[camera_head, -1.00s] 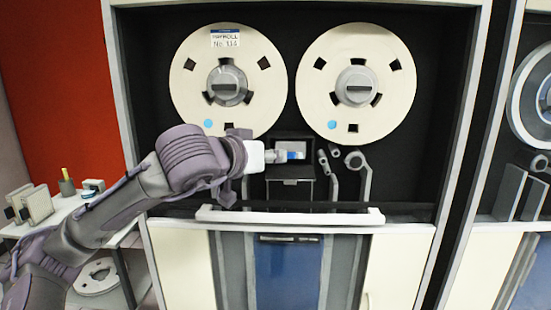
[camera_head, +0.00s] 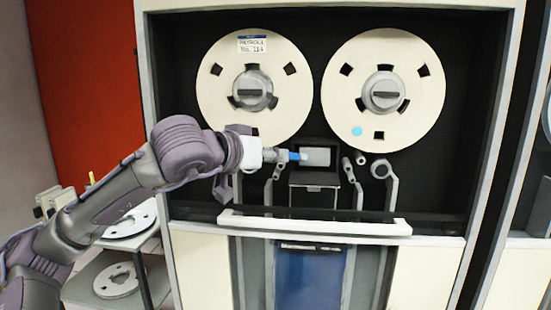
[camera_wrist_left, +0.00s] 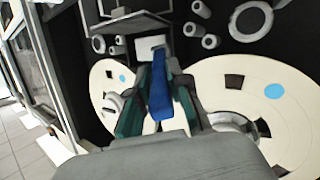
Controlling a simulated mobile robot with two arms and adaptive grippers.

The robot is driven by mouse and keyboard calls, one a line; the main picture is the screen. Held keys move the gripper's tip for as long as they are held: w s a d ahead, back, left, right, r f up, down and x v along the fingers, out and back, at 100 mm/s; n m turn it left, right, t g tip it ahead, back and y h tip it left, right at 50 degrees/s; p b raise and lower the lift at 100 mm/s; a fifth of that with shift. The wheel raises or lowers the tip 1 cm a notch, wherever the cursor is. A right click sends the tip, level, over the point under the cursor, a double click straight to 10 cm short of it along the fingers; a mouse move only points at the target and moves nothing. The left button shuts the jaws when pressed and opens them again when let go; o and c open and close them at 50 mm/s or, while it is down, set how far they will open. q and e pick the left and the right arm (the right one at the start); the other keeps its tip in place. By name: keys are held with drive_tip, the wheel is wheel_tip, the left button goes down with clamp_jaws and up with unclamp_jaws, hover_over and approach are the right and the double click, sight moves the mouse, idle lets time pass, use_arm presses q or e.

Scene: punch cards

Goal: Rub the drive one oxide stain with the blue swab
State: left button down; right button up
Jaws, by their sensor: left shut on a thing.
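My left gripper (camera_head: 281,156) is shut on the blue swab (camera_head: 297,156), whose blue end points right. The swab's end is at the left side of the small dark-framed opening (camera_head: 333,163) below the two reels on the drive. A light grey block (camera_head: 319,157) shows in that opening; I cannot make out a stain on it, nor whether the swab touches it. In the left wrist view the blue swab (camera_wrist_left: 158,95) lies between the two fingers, its far end close to the pale block (camera_wrist_left: 150,46). My right gripper is not in view.
Two cream tape reels, left (camera_head: 290,110) and right (camera_head: 425,75), are above the opening. Rollers (camera_head: 381,169) stand right of it. A white horizontal bar (camera_head: 315,226) crosses below. A side table with a reel (camera_head: 130,221) is at the left.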

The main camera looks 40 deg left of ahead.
use_arm(q)
drive_tip(key=shift+r, duration=0.45)
drive_tip(key=shift+w+d+p, duration=1.4)
drive_tip(key=shift+d+p, duration=1)
drive_tip(key=shift+d, duration=0.05)
drive_tip(key=a+b, duration=0.1)
drive_tip(key=s+a+b, duration=0.2)
drive_tip(key=a, duration=0.1)
drive_tip(key=shift+s+f+b, duration=0.1)
drive_tip(key=shift+f+b, duration=0.15)
drive_tip(key=shift+b, duration=0.05)
drive_tip(key=shift+s+a+r+b, duration=0.1)
drive_tip(key=shift+s+a+b, duration=0.2)
drive_tip(key=shift+s+a, duration=0.15)
drive_tip(key=shift+w, duration=0.1)
